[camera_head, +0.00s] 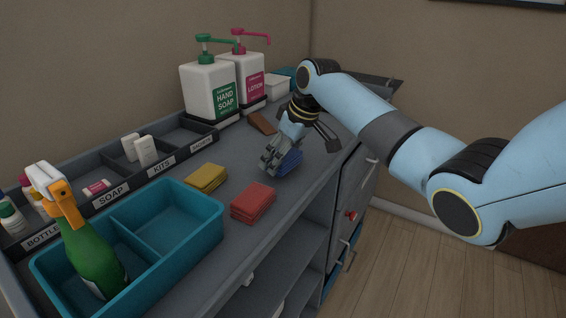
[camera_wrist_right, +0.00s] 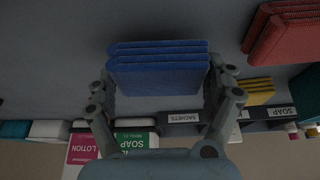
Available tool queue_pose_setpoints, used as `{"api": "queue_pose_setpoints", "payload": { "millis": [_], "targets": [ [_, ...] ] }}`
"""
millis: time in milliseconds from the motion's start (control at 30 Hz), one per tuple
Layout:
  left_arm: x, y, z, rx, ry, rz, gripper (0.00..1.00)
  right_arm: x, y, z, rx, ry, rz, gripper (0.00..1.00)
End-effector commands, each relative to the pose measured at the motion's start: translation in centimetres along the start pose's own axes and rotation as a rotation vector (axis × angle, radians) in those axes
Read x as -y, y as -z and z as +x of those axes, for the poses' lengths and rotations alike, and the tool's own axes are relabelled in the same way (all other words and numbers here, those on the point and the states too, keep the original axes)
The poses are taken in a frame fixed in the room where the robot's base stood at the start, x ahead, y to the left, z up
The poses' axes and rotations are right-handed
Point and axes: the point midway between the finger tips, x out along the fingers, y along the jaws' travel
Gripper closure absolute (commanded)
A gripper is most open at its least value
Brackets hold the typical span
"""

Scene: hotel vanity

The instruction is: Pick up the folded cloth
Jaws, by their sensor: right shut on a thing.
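A blue folded cloth (camera_head: 290,162) is at the right part of the vanity top, partly hidden by my right gripper (camera_head: 278,158). My right gripper is shut on it from above. In the right wrist view the blue cloth (camera_wrist_right: 158,58) lies between the two fingers, its stacked folds showing. I cannot tell whether it touches the top. A red folded cloth (camera_head: 253,202) and a yellow folded cloth (camera_head: 206,178) lie flat nearer the teal bin. My left gripper is not in view.
A teal divided bin (camera_head: 178,247) holds a green spray bottle (camera_head: 92,250) at the front left. A grey labelled organizer (camera_head: 125,185) runs along the wall. Hand soap (camera_head: 212,90) and lotion (camera_head: 248,75) pump bottles stand behind. A brown block (camera_head: 262,122) lies near the gripper.

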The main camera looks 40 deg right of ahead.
Motion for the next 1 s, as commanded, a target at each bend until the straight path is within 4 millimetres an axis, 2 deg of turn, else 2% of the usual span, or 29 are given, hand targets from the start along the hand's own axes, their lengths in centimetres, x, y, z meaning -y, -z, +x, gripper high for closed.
{"api": "queue_pose_setpoints", "payload": {
  "millis": [100,400,600,800,1000],
  "targets": [
    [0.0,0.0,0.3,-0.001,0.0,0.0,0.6,0.1,0.7,-2.3,-0.003,-0.002,-0.002,0.42],
    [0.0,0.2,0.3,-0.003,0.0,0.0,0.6,3.3,-3.5,-8.2,0.0,-0.003,-0.003,0.42],
    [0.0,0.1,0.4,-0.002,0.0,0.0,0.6,4.8,-5.3,-11.1,0.0,-0.002,-0.001,0.42],
    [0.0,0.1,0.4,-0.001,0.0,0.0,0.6,5.5,-6.0,-12.2,-0.001,0.0,0.0,0.42],
    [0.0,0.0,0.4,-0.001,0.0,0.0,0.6,5.5,-6.0,-12.3,-0.001,0.0,0.0,0.42]
  ]
}}
